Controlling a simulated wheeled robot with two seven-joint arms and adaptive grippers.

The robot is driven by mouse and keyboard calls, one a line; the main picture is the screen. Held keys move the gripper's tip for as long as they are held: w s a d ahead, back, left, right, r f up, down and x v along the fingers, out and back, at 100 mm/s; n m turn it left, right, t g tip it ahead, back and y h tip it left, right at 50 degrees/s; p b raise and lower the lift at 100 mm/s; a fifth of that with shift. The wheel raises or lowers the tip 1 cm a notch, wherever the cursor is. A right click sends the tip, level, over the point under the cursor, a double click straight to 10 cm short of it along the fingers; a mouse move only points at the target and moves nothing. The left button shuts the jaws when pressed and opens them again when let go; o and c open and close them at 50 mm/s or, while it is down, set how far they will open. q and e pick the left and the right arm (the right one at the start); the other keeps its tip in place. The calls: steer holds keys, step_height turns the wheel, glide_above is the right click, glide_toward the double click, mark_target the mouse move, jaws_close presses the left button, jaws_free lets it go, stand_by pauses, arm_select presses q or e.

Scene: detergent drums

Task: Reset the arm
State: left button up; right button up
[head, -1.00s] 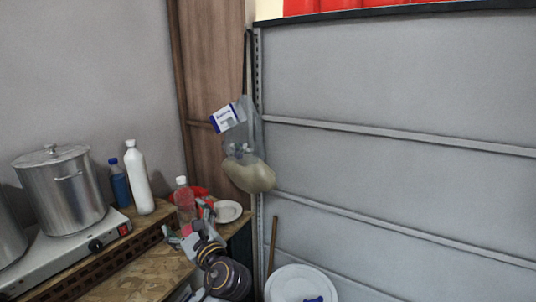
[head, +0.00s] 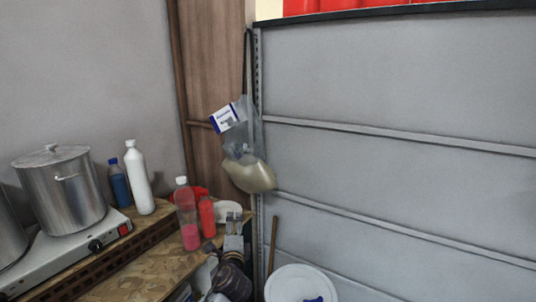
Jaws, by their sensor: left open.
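My left gripper (head: 234,217) is at the lower middle of the head view, by the right end of the wooden table (head: 150,262). Its two fingers point up and away, apart, with nothing seen between them. It stands in front of a white plate (head: 222,207) and hides part of it. My left arm runs down from it to the bottom edge. A clear bottle with pink liquid (head: 190,237) and a red bottle (head: 207,217) stand just left of the gripper, apart from it in the picture. My right gripper is not in view.
A steel pot (head: 64,190) sits on a hotplate (head: 70,250) at left. A clear bag (head: 249,172) hangs above the gripper. A white round lid (head: 300,284) is at lower right.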

arm_select(q)
step_height(320, 180, down, 26)
steer(key=w+a+n+g+h, duration=0.1)
steer(key=w+n+g+h, duration=0.1)
steer(key=n+g+h, duration=0.35)
steer(key=s+a+f+n+g+y, duration=0.15)
steer(key=s+f, duration=0.25)
steer(key=f, duration=0.4)
steer(key=s+a+f+n, duration=0.3)
steer(key=s+f, duration=0.1)
steer(key=f, duration=0.3)
steer(key=s+a+f+n, duration=0.2)
steer(key=s+f, duration=0.2)
steer(key=f, duration=0.4)
steer(key=s+a+f+n+g+y+b, duration=0.1)
steer(key=s+a+f+g, duration=0.2)
steer(key=s+f, duration=0.75)
steer(key=s+a+f+n+g, duration=0.2)
steer(key=s+a+f, duration=0.2)
steer(key=s+f, duration=0.65)
steer(key=s+f+g, duration=0.2)
steer(key=s, duration=1.3)
steer(key=s+f+g, duration=0.1)
steer(key=s, duration=1.3)
steer(key=shift+s+a+f+n+g+y+b, duration=0.15)
steer(key=shift+s+f+n+g+y+b, duration=0.15)
steer(key=shift+s+f+g+b, duration=0.1)
